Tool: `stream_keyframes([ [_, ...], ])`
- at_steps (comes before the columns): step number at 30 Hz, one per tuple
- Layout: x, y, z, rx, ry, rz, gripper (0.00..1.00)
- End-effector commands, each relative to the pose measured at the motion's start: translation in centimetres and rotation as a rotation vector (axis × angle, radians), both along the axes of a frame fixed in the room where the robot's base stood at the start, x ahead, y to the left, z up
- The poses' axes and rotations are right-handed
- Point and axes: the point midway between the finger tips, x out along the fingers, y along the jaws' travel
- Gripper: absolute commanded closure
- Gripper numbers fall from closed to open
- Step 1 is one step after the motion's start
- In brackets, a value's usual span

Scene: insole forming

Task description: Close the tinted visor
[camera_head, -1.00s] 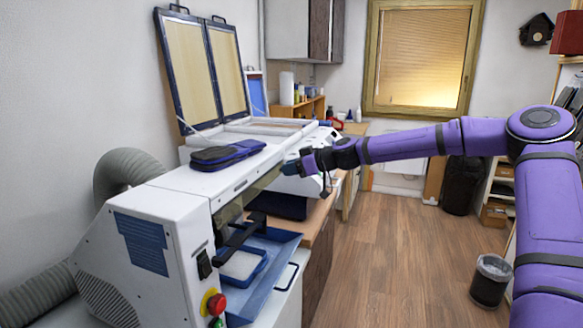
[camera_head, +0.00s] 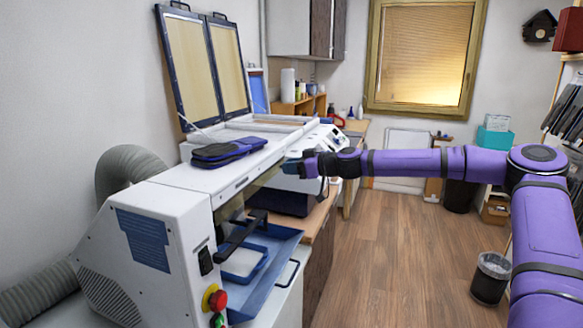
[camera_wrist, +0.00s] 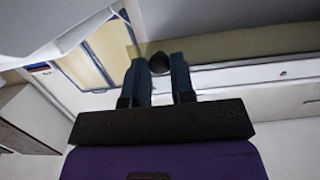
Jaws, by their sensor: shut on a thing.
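The tinted visor (camera_head: 258,183) is a brownish see-through strip along the front of the white machine (camera_head: 178,178), just under its top edge. It slants outward over the front opening, which still shows below it. In the wrist view the visor (camera_wrist: 245,44) is an olive-brown band beside a white panel. My gripper (camera_head: 289,166) is at the visor's far end. In the wrist view my gripper (camera_wrist: 160,68) has its two fingers closed on a round dark knob (camera_wrist: 160,62). How the knob joins the visor is partly hidden by the fingers.
A blue tray (camera_head: 284,247) sticks out of the machine's front below the visor. A dark blue insole-like item (camera_head: 230,151) lies on the machine's top. A framed lid (camera_head: 203,65) stands open behind. A bin (camera_head: 490,280) is at right; the floor between is clear.

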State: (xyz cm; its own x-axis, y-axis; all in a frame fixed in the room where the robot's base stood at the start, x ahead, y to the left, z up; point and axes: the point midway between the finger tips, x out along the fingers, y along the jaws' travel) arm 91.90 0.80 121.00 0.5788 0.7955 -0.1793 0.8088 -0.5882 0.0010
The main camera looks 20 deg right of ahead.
Motion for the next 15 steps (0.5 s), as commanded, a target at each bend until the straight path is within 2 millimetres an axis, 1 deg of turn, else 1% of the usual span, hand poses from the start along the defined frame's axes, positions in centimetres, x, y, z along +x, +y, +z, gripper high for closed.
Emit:
stream_keyframes([
  [3,0.02,0.01,-0.09,0.000,0.001,0.000,1.00],
  [4,0.02,0.01,-0.09,0.000,0.001,0.000,0.73],
  [5,0.02,0.01,-0.10,0.000,0.001,0.000,0.66],
  [6,0.03,0.02,-0.09,0.000,0.001,0.000,0.56],
  [7,0.02,0.03,-0.08,0.000,0.001,0.000,0.53],
  [15,-0.03,-0.04,-0.03,0.000,0.001,0.000,0.53],
])
